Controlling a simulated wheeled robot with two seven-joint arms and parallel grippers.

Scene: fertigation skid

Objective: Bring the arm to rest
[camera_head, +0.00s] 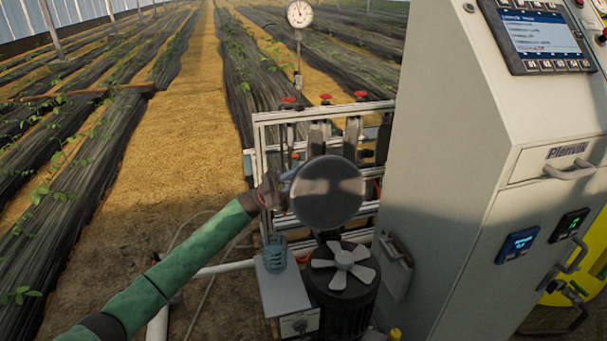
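My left arm comes in from the lower left in a green sleeve. Its gripper (282,187) is at the left side of a round dark grey disc-shaped part (327,192) in front of the skid frame. The fingers are small and partly hidden against the disc and frame. I cannot tell whether they are open or shut, or whether they touch the disc. My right gripper is not in view.
A metal pipe frame (262,119) with red-handled valves stands behind the disc. Below are a black motor with a fan (342,268) and a grey box (285,294). A large grey cabinet (450,130) closes off the right. Open sandy path (190,120) lies at left.

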